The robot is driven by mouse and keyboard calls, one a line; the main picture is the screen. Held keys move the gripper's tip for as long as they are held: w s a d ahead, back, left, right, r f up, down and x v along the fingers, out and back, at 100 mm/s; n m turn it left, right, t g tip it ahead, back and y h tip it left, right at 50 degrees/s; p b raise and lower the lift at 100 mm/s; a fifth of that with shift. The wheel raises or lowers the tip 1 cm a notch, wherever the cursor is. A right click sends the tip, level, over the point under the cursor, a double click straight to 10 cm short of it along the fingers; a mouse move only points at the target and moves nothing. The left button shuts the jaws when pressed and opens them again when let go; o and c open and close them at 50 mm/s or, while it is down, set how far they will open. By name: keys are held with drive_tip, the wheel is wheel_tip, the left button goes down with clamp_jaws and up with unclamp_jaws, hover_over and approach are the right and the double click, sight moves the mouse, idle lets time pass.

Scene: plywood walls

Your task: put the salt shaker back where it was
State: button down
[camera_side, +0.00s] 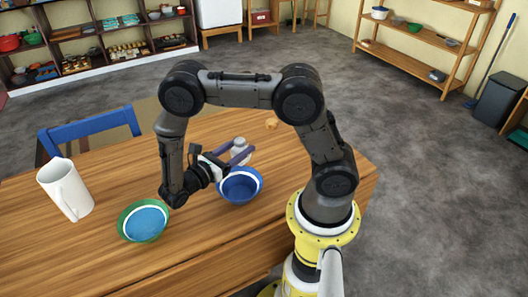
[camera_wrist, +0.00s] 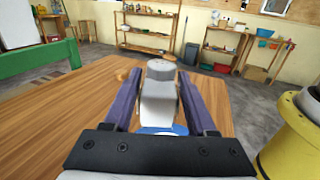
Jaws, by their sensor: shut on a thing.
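The salt shaker (camera_side: 240,151) is a pale grey-white shaker with a grey top. In the wrist view the shaker (camera_wrist: 160,95) stands between the two purple fingers of my gripper (camera_wrist: 154,98). In the side view my gripper (camera_side: 235,155) is shut on it, just behind the blue bowl. The blue bowl (camera_side: 239,186) has a white band near its rim. In the wrist view a small part of the bowl (camera_wrist: 165,130) shows below the shaker. The shaker's base is hidden, so I cannot tell whether it touches the table.
A white mug (camera_side: 65,190) and a green bowl (camera_side: 143,222) with a blue inside stand on the left of the wooden table (camera_side: 110,155). A small tan object (camera_side: 271,123) lies near the far edge. A blue chair (camera_side: 90,129) stands behind the table. The front right tabletop is clear.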

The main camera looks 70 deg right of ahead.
drive_tip(key=s+d+r+m+g+y, duration=0.35)
drive_tip(key=s+d+g, duration=0.2)
drive_tip(key=s, duration=0.45)
drive_tip(key=shift+m, duration=0.25)
drive_tip(key=w+d+f, duration=0.2)
drive_tip(key=d+f, duration=0.1)
drive_tip(key=w+d+f, duration=0.3)
drive_tip(key=d, duration=0.1)
drive_tip(key=w+d+f, duration=0.3)
drive_tip(key=d+f, duration=0.1)
drive_tip(key=shift+d, duration=0.25)
drive_tip(key=shift+d+f, duration=0.15)
drive_tip(key=shift+f, duration=1.5)
drive_tip(key=shift+f, duration=0.15)
drive_tip(key=shift+c, duration=1)
unclamp_jaws()
